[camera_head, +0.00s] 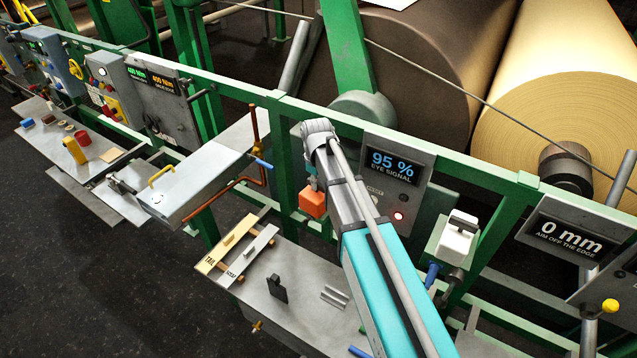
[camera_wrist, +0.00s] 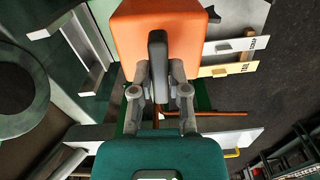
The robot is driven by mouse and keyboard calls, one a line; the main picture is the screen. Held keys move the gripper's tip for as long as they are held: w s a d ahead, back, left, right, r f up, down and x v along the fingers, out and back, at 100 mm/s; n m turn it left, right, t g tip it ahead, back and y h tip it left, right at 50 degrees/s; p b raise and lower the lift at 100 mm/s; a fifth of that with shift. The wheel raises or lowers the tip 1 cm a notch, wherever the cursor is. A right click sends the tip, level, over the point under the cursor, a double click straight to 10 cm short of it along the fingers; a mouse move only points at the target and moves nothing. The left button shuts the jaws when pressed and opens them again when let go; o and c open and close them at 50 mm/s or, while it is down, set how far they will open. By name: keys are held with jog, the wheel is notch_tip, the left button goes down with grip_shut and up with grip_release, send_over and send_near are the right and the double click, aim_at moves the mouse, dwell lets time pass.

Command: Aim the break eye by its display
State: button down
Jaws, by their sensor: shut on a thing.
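The break eye seems to be the orange block (camera_head: 313,204), hanging just below the end of my arm in the head view. It fills the top middle of the wrist view (camera_wrist: 184,28). My gripper (camera_wrist: 158,75) is shut on the dark grey upright tab (camera_wrist: 157,50) at the block's face. In the head view my arm hides most of my gripper. The eye signal display (camera_head: 391,166) reads 95 %, with a lit red lamp below it. The aim display (camera_head: 569,235) at the right reads 0 mm, "aim off the edge".
A brown roll (camera_head: 430,75) and a tan roll (camera_head: 560,75) stand behind the green rail (camera_head: 462,165). A white device (camera_head: 457,238) is right of my arm. A copper pipe (camera_head: 257,150) runs left of the orange block.

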jog(key=shift+s, duration=0.1)
jog(key=c, duration=0.6)
grip_release()
jog(key=s+d+m, duration=1)
jog(key=s+d, duration=0.5)
jog(key=f+b, duration=0.3)
jog(key=f, duration=0.1)
jog(key=s+f+b, duration=0.1)
jog(key=f+b, duration=0.2)
jog(key=b, duration=0.1)
jog(key=s+f+b, duration=0.1)
jog(key=f+b, duration=0.3)
jog(key=shift+s+f, duration=0.25)
jog(key=shift+f, duration=0.05)
dwell(0.5)
